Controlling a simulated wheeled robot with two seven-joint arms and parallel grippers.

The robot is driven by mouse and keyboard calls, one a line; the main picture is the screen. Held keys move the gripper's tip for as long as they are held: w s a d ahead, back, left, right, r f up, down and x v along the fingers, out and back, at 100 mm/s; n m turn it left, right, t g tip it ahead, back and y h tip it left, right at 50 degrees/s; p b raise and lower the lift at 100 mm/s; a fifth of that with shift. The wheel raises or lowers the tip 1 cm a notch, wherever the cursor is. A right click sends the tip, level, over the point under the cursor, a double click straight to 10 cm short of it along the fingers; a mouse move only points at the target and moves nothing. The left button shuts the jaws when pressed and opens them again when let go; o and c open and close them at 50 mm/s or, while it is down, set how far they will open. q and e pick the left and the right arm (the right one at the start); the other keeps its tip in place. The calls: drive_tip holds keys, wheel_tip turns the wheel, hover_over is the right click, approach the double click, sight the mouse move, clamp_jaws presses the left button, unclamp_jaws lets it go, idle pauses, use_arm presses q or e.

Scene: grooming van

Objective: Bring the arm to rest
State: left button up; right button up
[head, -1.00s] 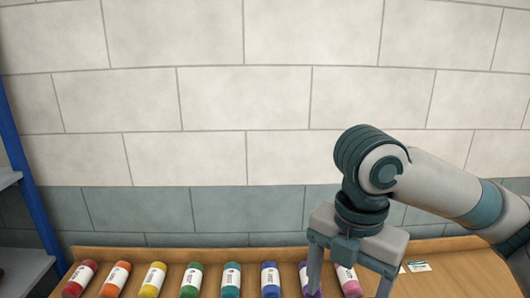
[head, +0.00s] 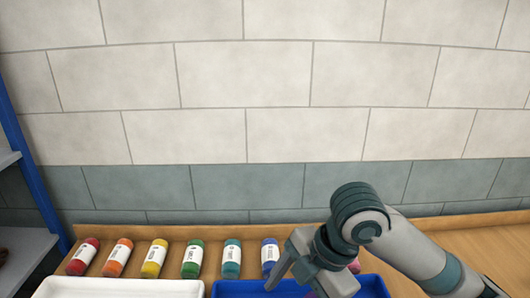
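My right arm comes in from the right. Its gripper (head: 300,287) hangs tilted over the blue tray (head: 232,289) at the bottom edge. One finger shows on the left. My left gripper is out of view.
Red (head: 83,257), orange (head: 118,257), yellow (head: 154,258), green (head: 192,259), teal (head: 231,259) and blue (head: 270,256) bottles lie along the wooden counter (head: 455,243). A pink bottle (head: 354,266) is mostly hidden by my arm. A white tray (head: 120,290) is at front left. Blue-framed shelving (head: 29,170) stands left.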

wheel_tip(320, 180, down, 17)
drive_tip(key=s+d+m+t+y, duration=0.1)
drive_tip(key=s+m+t+y, duration=0.15)
drive_tip(key=m, duration=1.05)
drive_tip(key=s+d+f+m+h, duration=0.7)
drive_tip(key=s+d+f+m, duration=0.2)
drive_tip(key=s+d+f, duration=0.6)
wheel_tip(320, 180, down, 34)
drive_tip(key=s+d+b, duration=0.2)
drive_tip(key=s+b, duration=0.1)
drive_tip(key=b, duration=0.3)
drive_tip(key=s+d+f+g+b, duration=0.1)
drive_tip(key=s+f+b, duration=0.1)
drive_tip(key=s+f, duration=0.6)
drive_tip(key=s+d+f+g+b, duration=0.1)
drive_tip(key=s+d+f+b, duration=0.1)
drive_tip(key=s+f, duration=0.7)
drive_tip(key=shift+f+b, duration=0.8)
drive_tip(key=shift+f, duration=1.45)
